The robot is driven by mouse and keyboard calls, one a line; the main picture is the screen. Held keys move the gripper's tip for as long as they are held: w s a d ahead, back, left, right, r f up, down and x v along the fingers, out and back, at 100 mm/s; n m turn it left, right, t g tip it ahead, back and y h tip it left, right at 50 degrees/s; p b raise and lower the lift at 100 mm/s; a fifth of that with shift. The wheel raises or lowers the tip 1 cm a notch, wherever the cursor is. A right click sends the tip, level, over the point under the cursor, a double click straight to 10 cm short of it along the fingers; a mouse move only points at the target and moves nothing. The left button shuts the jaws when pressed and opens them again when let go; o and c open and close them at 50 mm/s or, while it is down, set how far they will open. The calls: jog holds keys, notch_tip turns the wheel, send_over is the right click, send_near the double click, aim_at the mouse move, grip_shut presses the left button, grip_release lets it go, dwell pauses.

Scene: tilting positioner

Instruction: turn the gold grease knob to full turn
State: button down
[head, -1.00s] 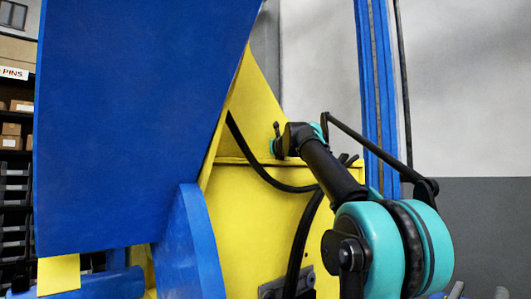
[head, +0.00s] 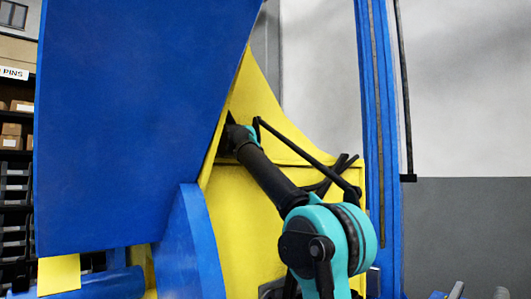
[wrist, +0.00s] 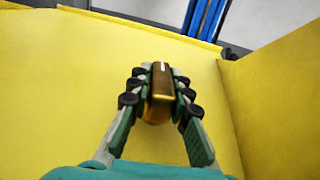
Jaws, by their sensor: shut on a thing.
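The gold grease knob (wrist: 161,98) shows in the wrist view as a short, shiny gold piece with a pale line on its upper end. It stands against the yellow face of the positioner (wrist: 60,90). My gripper (wrist: 158,86) has its green, black-padded fingers on both sides of the knob and is shut on it. In the head view the end of my arm reaches the yellow body (head: 225,240) beside the blue plate's edge. The knob and my fingers cannot be made out there.
The large blue tilted plate (head: 140,120) fills the left of the head view, close to my wrist. A second yellow face (wrist: 285,90) rises at the right in the wrist view. A blue upright post (head: 377,150) stands to the right of my arm.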

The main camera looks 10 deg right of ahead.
jog(key=shift+m+g+h, duration=1)
jog(key=shift+g+h, duration=0.1)
jog(key=c, duration=1.4)
grip_release()
jog(key=shift+d, duration=0.1)
jog(key=v, duration=0.7)
jog(key=shift+s+a, duration=0.1)
jog(key=shift+a, duration=0.15)
jog(key=shift+o, duration=0.6)
